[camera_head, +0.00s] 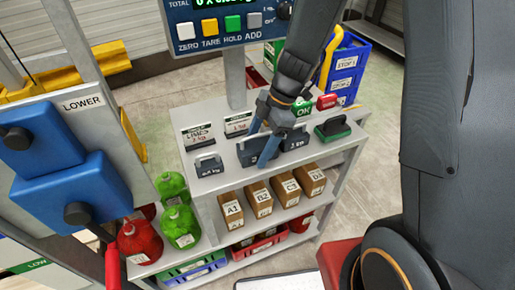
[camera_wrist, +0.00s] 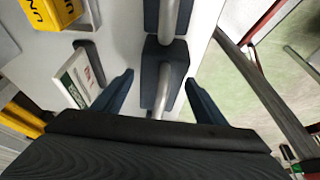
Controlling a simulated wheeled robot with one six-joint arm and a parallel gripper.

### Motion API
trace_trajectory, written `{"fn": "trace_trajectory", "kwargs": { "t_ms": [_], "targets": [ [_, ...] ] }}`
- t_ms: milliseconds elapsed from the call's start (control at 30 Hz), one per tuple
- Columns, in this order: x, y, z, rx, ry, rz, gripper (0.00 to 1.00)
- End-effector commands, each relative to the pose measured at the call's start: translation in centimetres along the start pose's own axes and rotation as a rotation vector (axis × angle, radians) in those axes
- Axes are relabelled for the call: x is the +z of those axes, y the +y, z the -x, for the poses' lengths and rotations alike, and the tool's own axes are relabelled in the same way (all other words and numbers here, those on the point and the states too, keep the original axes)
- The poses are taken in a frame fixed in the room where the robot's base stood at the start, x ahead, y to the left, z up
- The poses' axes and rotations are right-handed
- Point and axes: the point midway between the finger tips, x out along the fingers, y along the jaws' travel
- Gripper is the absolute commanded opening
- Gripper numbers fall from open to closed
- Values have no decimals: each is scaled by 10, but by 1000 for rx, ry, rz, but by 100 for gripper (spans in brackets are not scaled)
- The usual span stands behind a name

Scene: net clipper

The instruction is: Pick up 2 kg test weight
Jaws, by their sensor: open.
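Several dark blue-grey test weights with metal handles stand in a row on the top shelf. The left one (camera_head: 209,166) seems marked 0.5 kg. A middle weight (camera_head: 248,155) is partly hidden by my gripper (camera_head: 261,146), and its label is covered. A right weight (camera_head: 296,139) has a small label, hard to read; I cannot tell for sure which is 2 kg. In the wrist view my gripper (camera_wrist: 160,73) is open, its fingers apart on either side of a weight (camera_wrist: 164,55) with a bar handle. Another weight (camera_wrist: 152,16) lies beyond it. I see no contact.
Small sign cards (camera_head: 198,138) stand behind the weights. Boxes (camera_head: 231,210) fill the shelf below. A post with a display (camera_head: 215,25) rises behind. A blue crate (camera_head: 346,75) stands beyond.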

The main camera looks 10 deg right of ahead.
Motion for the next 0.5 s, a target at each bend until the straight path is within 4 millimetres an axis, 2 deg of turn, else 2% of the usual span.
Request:
{"fn": "trace_trajectory", "kwargs": {
  "t_ms": [300, 500],
  "targets": [
    [0, 0, -4, 0, 0, 0, 66],
    [0, 0, -4, 0, 0, 0, 32]
  ]
}}
